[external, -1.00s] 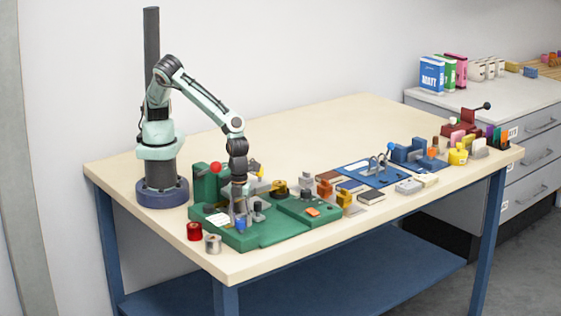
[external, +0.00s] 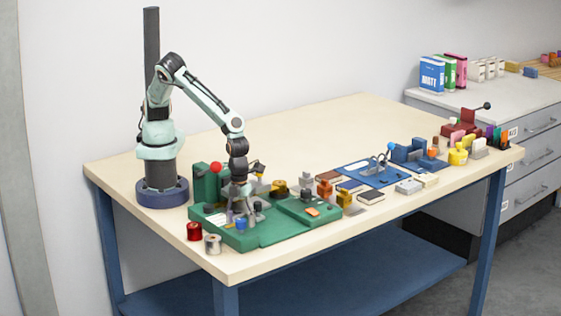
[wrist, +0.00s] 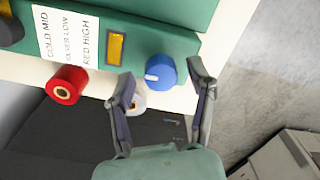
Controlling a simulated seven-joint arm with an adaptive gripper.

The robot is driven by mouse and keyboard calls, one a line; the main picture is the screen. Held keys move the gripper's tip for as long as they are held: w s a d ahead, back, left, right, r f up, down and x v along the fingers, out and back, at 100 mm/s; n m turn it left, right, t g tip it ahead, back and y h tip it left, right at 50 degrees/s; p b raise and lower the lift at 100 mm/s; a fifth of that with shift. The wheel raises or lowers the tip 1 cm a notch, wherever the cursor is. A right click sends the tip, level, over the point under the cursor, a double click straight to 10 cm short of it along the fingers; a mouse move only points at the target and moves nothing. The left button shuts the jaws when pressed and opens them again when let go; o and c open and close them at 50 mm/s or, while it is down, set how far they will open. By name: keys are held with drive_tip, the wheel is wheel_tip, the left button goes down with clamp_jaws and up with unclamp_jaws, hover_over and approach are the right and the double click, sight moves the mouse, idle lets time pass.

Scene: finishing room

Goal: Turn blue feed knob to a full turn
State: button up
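The blue feed knob (external: 241,223) sits on the front part of the green machine (external: 280,229). In the wrist view the blue knob (wrist: 162,70) is round, with a short white mark at its lower left. My gripper (wrist: 162,76) is open, with one finger on either side of the knob in that view and a gap beside it. In the external view my gripper (external: 240,212) points down just above the knob. Whether a fingertip touches the knob is unclear.
A red spool (external: 194,231) and a silver spool (external: 212,244) stand by the machine's front left. A dark post (external: 258,206) stands close right of my gripper.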

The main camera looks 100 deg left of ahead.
sight(242, 219)
wheel_tip(242, 219, up, 12)
idle(0.6)
idle(0.5)
drive_tip(key=w+a+r+n+t+h, duration=0.1)
drive_tip(key=w+a+r+n, duration=0.15)
drive_tip(key=a+r, duration=0.2)
drive_tip(key=w+a+r+n+h, duration=0.1)
drive_tip(key=w+a+r, duration=0.2)
drive_tip(key=a, duration=0.2)
drive_tip(key=s+a+r+n+t+h, duration=0.1)
drive_tip(key=s+a+r+n, duration=0.1)
drive_tip(key=a, duration=0.3)
drive_tip(key=s+a+r+n, duration=0.2)
drive_tip(key=a+r+n, duration=0.1)
drive_tip(key=a, duration=0.2)
drive_tip(key=s+a+f+n+g+y, duration=0.1)
drive_tip(key=s+a+f+n+y, duration=0.1)
drive_tip(key=s+a+n, duration=0.2)
drive_tip(key=s+a+f+n+g+y, duration=0.1)
drive_tip(key=s+a+f+n, duration=0.2)
drive_tip(key=s+n, duration=0.6)
drive_tip(key=s+a, duration=0.1)
drive_tip(key=s, duration=0.3)
drive_tip(key=shift+s+a+f+n+y, duration=0.3)
drive_tip(key=shift+a+n+y, duration=0.05)
drive_tip(key=shift+y, duration=0.05)
